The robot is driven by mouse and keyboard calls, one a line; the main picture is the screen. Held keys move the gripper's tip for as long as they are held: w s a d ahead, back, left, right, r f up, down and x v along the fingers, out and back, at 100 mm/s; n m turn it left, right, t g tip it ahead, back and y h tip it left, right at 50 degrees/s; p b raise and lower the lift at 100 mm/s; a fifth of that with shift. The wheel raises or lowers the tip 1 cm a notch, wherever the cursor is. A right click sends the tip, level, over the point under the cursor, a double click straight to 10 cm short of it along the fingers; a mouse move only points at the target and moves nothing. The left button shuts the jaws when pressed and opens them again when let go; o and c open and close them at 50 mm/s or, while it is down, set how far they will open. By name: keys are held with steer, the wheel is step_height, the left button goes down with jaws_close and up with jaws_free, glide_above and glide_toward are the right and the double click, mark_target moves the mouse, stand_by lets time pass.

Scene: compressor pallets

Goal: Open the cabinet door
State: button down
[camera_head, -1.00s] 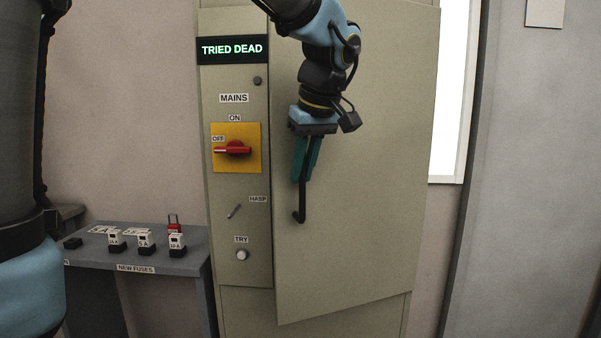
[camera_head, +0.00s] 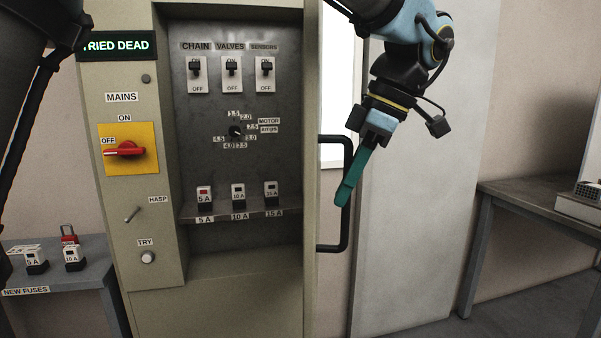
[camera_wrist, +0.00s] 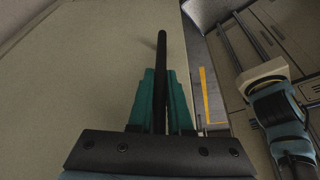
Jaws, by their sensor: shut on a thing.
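The cabinet door (camera_head: 312,230) stands swung wide open and shows almost edge-on in the head view, at the right of the cabinet opening. Its black bar handle (camera_head: 334,248) sticks out to the right of the door. My gripper (camera_head: 346,188) has its teal fingers closed around the upright bar of the handle. In the wrist view the handle (camera_wrist: 162,55) runs up between the teal fingers (camera_wrist: 160,105), with the beige door face (camera_wrist: 70,80) behind and to the left.
The cabinet inside (camera_head: 210,140) is exposed, with breakers, a dial and a shelf of fuses. A mains panel with a red switch (camera_head: 125,150) is at its left. A fuse table (camera_head: 70,285) stands left, another table (camera_head: 530,195) right.

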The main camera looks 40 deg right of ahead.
steer(key=shift+s+d+p, duration=0.25)
steer(key=shift+s+d, duration=0.35)
steer(key=shift+d, duration=0.25)
steer(key=shift+s+d+p, duration=0.2)
steer(key=shift+s+d, duration=0.35)
steer(key=shift+d, duration=0.25)
steer(key=c, duration=0.8)
jaws_free()
steer(key=shift+c, duration=0.2)
steer(key=shift+w, duration=0.1)
steer(key=shift+r, duration=0.1)
steer(key=v, duration=1)
steer(key=shift+r, duration=0.3)
steer(key=shift+c, duration=0.3)
